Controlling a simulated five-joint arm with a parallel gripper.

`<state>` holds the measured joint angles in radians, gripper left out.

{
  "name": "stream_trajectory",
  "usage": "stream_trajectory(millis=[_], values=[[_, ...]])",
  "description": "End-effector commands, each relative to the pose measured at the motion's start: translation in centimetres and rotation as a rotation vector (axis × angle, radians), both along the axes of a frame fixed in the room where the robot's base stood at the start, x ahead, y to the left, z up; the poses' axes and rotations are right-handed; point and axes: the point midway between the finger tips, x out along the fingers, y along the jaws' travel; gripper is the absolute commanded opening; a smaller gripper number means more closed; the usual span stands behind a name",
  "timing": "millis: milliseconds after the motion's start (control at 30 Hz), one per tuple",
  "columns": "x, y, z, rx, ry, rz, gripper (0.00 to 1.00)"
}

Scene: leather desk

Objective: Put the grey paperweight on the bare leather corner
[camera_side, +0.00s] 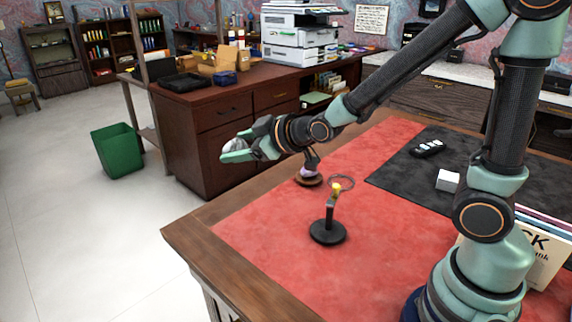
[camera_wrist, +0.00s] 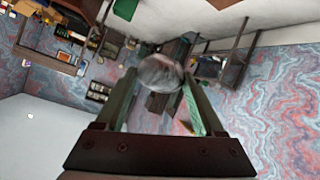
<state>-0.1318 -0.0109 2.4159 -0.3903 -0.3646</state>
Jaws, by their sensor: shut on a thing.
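My gripper (camera_side: 238,150) is at the left end of my arm in the side view, held high above the desk's left edge region. It is shut on the grey paperweight (camera_side: 235,145), a rounded, shiny grey thing. In the wrist view the paperweight (camera_wrist: 160,72) sits between the two fingers near their tips, with the room blurred behind it. The red leather (camera_side: 265,235) covers the desk's left and front part. Its near left corner is bare.
A black stand with a yellow top (camera_side: 328,230) is on the red leather. A black mat (camera_side: 400,180) holds a white cube (camera_side: 447,180) and a dark item with white tops (camera_side: 428,148). Books (camera_side: 540,250) stand at right.

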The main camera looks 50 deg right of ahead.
Motion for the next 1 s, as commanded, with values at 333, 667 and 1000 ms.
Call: stream_trajectory(millis=[333, 667, 1000], values=[[-1.0, -5.2, 7.8, 0.001, -0.011, -0.109, 0.00], [-1.7, -6.3, 9.3, 0.000, -0.003, -0.133, 0.00], [-1.7, -6.3, 9.2, 0.001, -0.002, -0.132, 0.00]])
